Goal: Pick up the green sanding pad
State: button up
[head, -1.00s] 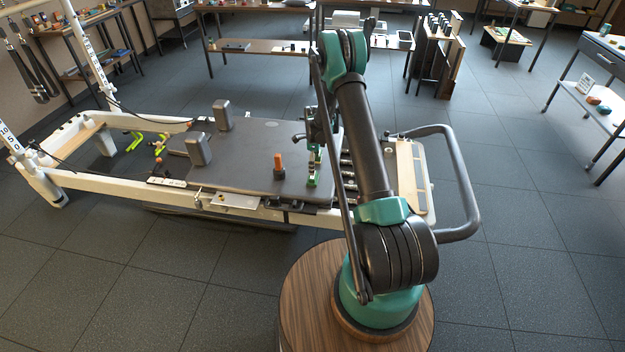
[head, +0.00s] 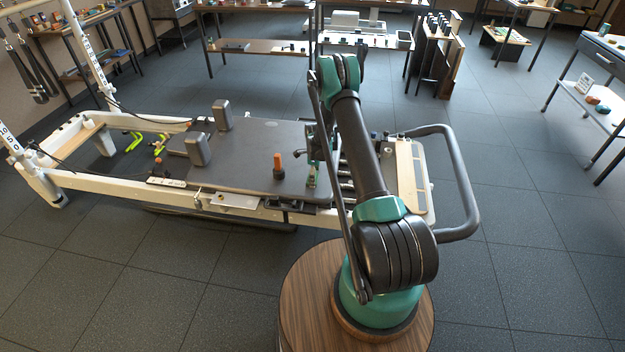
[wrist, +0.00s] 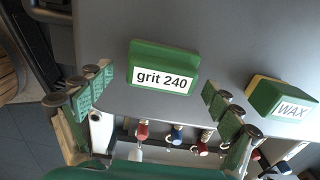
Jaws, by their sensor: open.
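The green sanding pad, a green block with a white "grit 240" label (wrist: 163,68), lies on the grey carriage top in the wrist view. My gripper (wrist: 157,82) is open, with its green-padded fingers spread to the left and right of the pad. A gap shows between each finger and the pad, and nothing is held. In the head view my gripper (head: 312,172) is low over the right end of the carriage (head: 245,150). I cannot pick out the pad clearly there.
A green and yellow block labelled "WAX" (wrist: 283,104) lies right of the pad. An orange-topped black object (head: 278,166) stands on the carriage left of my gripper. Two upright grey shoulder blocks (head: 198,149) stand farther left. Several coloured spring ends (wrist: 177,134) lie past the carriage edge.

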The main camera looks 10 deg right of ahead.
jog(key=c, duration=1.2)
jog(key=shift+r, duration=0.1)
jog(key=shift+c, duration=0.2)
notch_tip(320, 180, up, 20)
